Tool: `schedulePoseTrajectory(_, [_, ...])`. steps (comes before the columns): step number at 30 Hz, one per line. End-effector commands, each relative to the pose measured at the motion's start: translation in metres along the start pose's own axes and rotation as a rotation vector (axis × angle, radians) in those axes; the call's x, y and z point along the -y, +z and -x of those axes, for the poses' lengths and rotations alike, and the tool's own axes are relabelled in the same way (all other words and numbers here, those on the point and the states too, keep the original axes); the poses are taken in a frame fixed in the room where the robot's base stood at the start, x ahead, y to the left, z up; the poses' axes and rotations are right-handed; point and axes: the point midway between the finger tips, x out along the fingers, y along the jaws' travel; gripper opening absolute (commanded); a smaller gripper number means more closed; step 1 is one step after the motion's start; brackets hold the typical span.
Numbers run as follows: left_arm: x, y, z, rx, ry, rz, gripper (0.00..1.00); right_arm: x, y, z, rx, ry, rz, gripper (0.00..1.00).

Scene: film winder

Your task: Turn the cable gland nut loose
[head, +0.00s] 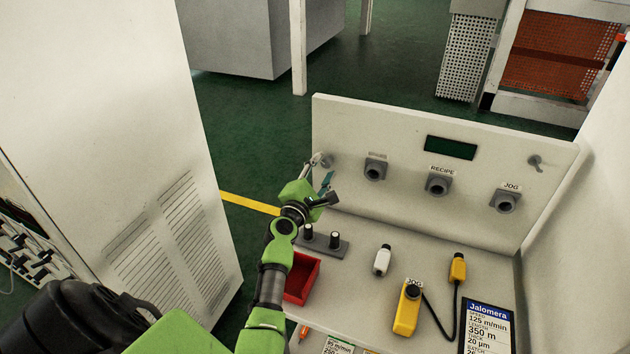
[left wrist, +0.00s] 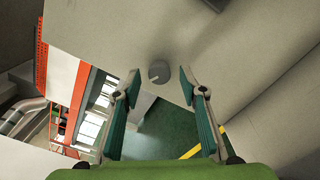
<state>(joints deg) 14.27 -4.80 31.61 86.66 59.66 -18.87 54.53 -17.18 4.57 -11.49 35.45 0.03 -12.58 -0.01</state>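A small round grey fitting, which looks like the cable gland nut (left wrist: 158,72), sits on the pale panel face in the left wrist view. In the head view it shows at the panel's upper left (head: 327,160), partly hidden by my gripper. My left gripper (head: 323,172) is open in front of it. In the left wrist view the teal-padded fingers of my left gripper (left wrist: 160,88) stand apart, with the nut beyond and between their tips. I see no contact; the exact gap is hard to tell. My right gripper is not in view.
The upright panel (head: 405,205) carries several grey sockets and a similar fitting (head: 535,161) at its right. On the desk are a red bin (head: 303,278), a black two-knob block (head: 322,243), a white connector (head: 382,260) and a yellow pendant (head: 407,310). A tall cabinet stands left.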

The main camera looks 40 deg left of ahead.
Motion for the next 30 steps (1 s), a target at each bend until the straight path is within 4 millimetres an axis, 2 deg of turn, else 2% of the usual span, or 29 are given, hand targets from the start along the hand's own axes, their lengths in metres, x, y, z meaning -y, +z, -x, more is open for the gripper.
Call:
schedulePoseTrajectory(9, [0.002, -0.002, 0.067, -0.003, -0.003, -0.002, 0.38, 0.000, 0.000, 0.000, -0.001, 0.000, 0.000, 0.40])
schedulePoseTrajectory(15, [0.001, -0.001, 0.098, -0.002, -0.003, -0.001, 0.38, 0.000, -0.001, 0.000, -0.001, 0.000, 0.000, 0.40])
schedulePoseTrajectory(20, [0.001, 0.000, 0.108, 0.000, -0.002, 0.001, 0.38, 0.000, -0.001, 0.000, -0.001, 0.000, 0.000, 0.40])
schedulePoseTrajectory(30, [0.000, 0.000, 0.109, 0.000, -0.001, 0.001, 0.38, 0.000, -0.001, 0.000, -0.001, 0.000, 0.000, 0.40])
